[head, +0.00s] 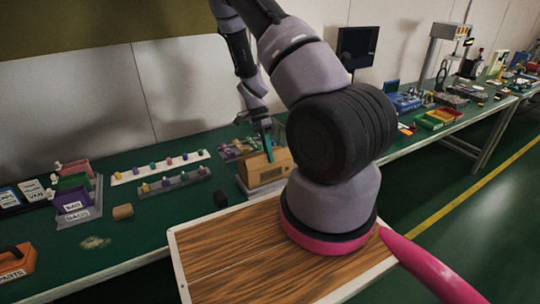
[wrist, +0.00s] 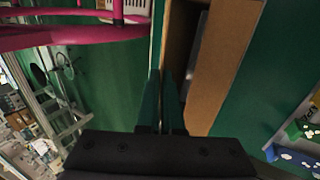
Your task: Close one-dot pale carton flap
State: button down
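The carton (head: 264,167) is a tan box on the green bench in the head view, left of my arm. In the wrist view its brown wall (wrist: 222,65) and dark open inside show just right of centre, and a thin pale edge runs beside the opening. I cannot make out the one-dot mark, and the flap is not clearly distinguishable. My gripper (head: 269,147) has teal fingers and points down at the carton's top. In the wrist view my gripper's fingers (wrist: 161,80) are close together at the carton's opening; no held thing shows. Whether they touch the carton is unclear.
A wood-topped board (head: 215,258) lies in front. Purple and green bins (head: 73,200), a brown cylinder (head: 123,211), a small black block (head: 221,199) and strips of coloured pegs (head: 160,167) occupy the bench to the left. Bare green bench lies between them.

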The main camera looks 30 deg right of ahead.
jog(key=g, duration=0.3)
jog(key=w+f+g, duration=0.1)
jog(key=g, duration=0.2)
jog(key=shift+w+f, duration=0.15)
jog(key=shift+w, duration=0.05)
dwell(0.5)
jog(key=c, duration=1.1)
grip_release()
jog(key=shift+o, duration=0.2)
